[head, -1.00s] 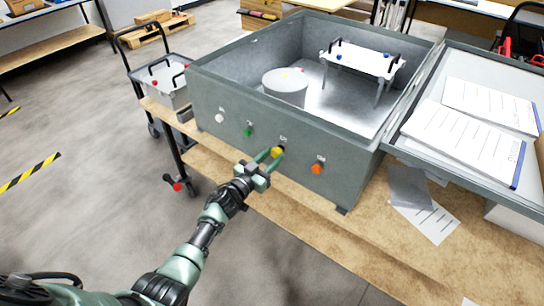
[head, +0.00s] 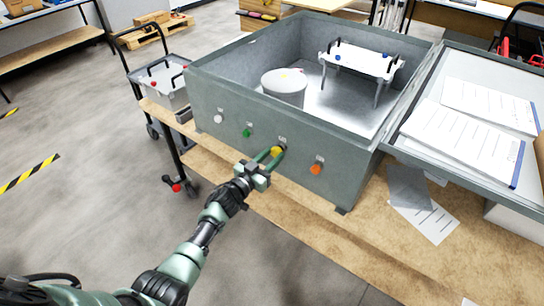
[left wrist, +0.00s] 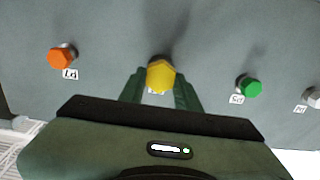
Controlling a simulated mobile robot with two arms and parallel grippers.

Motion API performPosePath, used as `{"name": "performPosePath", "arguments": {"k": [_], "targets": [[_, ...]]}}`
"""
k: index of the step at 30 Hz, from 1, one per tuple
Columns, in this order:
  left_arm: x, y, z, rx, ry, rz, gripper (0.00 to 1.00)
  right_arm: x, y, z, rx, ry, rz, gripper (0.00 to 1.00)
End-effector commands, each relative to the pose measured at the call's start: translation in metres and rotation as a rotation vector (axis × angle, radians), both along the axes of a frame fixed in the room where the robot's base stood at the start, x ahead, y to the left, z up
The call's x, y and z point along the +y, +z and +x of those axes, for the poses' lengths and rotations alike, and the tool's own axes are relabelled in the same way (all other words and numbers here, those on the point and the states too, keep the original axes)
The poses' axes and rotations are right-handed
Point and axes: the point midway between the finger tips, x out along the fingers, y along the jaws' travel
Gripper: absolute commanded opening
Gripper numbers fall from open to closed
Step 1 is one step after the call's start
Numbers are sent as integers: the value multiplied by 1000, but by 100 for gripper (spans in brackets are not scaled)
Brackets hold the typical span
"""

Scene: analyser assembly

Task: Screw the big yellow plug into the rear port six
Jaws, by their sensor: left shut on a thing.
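The big yellow plug (head: 277,151) is at a port on the outer wall of the grey analyser box (head: 235,125). My left gripper (head: 273,155) is shut on the yellow plug. In the left wrist view the plug (left wrist: 161,74) shows a hexagonal yellow head between the two green fingers. The plug's shaft and the port behind it are mostly hidden, so I cannot tell how deep it sits. The label under it is largely covered. My right gripper is not in view.
On the same wall are a white plug (head: 218,118), a green plug (head: 247,132) and an orange plug (head: 316,168). The open box holds a grey cylinder (head: 285,84) and a white raised plate (head: 362,62). A trolley (head: 160,85) stands at left.

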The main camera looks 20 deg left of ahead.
Motion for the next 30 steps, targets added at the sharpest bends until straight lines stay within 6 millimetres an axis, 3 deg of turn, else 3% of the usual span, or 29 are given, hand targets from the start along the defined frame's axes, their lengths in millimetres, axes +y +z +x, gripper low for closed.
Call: {"name": "performPosePath", "arguments": {"k": [19,20,23,27,30], "targets": [[-2,0,7,-1,0,1,0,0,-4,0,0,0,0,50],[-2,0,7,-1,0,1,27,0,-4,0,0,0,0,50],[-2,0,7,-1,0,1,0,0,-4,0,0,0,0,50],[-2,-1,7,-8,0,19,0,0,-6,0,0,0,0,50],[-2,-4,7,-52,-1,139,0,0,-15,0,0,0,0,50]]}}
